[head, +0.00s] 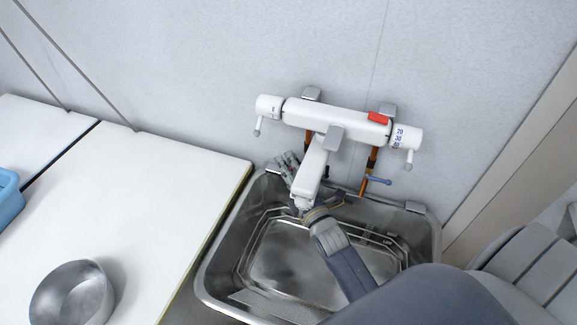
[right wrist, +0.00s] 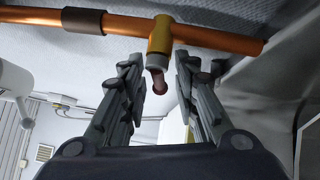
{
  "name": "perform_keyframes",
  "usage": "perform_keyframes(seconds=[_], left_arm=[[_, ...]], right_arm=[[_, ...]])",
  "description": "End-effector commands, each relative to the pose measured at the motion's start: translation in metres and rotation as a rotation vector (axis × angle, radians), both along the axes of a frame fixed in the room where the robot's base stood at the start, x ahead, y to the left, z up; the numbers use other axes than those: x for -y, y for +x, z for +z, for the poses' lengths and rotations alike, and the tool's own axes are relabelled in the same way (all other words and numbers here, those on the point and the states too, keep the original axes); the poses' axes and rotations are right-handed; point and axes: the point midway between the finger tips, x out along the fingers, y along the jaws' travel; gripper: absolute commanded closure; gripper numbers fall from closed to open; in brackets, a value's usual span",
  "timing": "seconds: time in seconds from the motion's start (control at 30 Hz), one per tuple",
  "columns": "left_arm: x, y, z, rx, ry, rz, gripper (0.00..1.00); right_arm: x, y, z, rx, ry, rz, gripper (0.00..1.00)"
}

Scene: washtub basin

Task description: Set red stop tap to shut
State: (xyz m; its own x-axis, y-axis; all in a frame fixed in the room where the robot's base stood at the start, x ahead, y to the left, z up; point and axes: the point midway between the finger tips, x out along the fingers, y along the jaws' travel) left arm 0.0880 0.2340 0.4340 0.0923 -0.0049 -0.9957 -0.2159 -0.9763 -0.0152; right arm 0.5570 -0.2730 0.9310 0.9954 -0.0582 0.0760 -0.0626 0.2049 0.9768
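In the right wrist view a brass valve (right wrist: 160,38) sits on a copper pipe (right wrist: 215,37). A short lever with a dull red end (right wrist: 159,83), apparently the red stop tap, points from it toward my wrist. My right gripper (right wrist: 157,68) is open, one finger on each side of the lever, with visible gaps. In the head view this gripper (head: 287,171) is beside the white spout (head: 311,172), over the basin's back edge. The red tap cannot be made out there, hidden by gripper and spout. My left gripper is not in view.
The white mixer (head: 335,116) with a red button (head: 378,117) is on the wall above. A blue tap (head: 378,181) is on the right pipe. The steel basin (head: 425,235) lies below. A white counter (head: 150,190) with a steel bowl (head: 72,295) is at left.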

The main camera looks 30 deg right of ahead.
Motion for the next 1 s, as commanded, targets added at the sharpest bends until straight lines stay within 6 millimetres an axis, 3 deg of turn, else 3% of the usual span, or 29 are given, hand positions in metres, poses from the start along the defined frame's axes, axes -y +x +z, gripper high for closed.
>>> perform_keyframes(seconds=[0.07, 0.17, 0.2, 0.4, 0.63, 0.9, 0.93, 1.0], left_arm=[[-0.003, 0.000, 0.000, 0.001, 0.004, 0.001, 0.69], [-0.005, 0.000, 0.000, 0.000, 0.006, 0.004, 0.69], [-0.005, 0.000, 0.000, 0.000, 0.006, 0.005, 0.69], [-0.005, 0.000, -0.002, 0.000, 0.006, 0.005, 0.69], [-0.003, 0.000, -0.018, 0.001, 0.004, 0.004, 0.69], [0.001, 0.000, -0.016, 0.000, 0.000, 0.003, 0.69], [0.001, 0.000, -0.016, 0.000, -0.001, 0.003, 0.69], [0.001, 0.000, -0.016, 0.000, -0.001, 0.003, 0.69]], right_arm=[[0.000, 0.000, 0.000, 0.000, 0.000, 0.000, 0.74], [0.000, 0.000, 0.000, 0.000, 0.000, 0.000, 0.97], [0.000, 0.000, 0.000, 0.000, 0.000, 0.000, 1.00], [0.000, 0.000, -0.001, 0.003, 0.003, 0.000, 1.00], [0.000, 0.000, 0.000, 0.069, 0.062, -0.001, 1.00], [0.000, 0.000, 0.004, 0.080, 0.072, 0.000, 1.00], [0.000, 0.000, 0.004, 0.080, 0.072, 0.000, 0.84], [0.000, 0.000, 0.004, 0.080, 0.072, 0.000, 0.72]])
